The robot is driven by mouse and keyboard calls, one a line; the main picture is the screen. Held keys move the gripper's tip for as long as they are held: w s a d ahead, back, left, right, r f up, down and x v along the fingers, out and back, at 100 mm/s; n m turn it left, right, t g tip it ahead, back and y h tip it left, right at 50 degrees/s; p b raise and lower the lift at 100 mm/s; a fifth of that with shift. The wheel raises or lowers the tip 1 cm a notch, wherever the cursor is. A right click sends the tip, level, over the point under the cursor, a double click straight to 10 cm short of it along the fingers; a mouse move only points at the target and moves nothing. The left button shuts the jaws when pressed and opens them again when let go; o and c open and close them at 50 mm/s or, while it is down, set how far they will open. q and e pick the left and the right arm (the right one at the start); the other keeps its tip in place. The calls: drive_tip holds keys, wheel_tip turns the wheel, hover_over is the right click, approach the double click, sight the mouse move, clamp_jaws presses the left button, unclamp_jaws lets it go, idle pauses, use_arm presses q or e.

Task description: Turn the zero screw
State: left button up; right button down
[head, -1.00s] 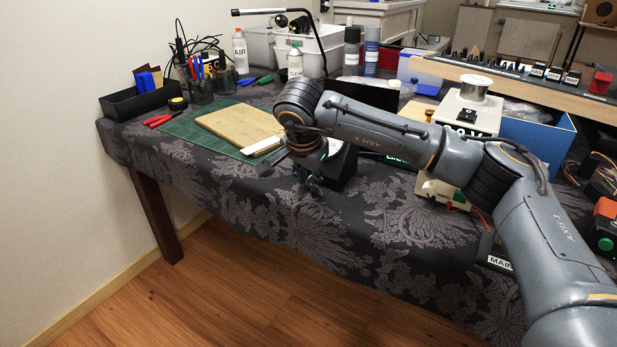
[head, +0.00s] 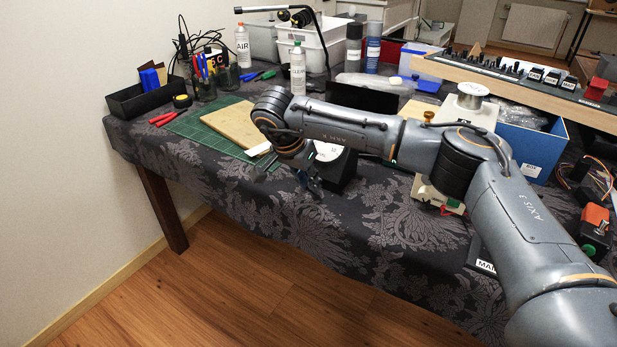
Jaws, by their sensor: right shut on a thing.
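A black meter box (head: 343,174) with a white round dial (head: 328,151) stands near the table's front edge, partly behind my right arm. My right gripper (head: 313,188) points down at the lower left front of the meter. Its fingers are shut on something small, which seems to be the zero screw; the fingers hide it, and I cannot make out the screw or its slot. My left gripper is not in view.
A green mat with a tan board (head: 232,124) lies left of the wrist. A white spray bottle (head: 297,70) and a dark flat panel (head: 362,97) stand behind the arm. A cream box with a spool (head: 472,92) is at right. The front left cloth is clear.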

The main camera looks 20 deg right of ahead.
drive_tip(key=c, duration=1.5)
unclamp_jaws()
drive_tip(key=v, duration=1.2)
drive_tip(key=shift+o, duration=0.5)
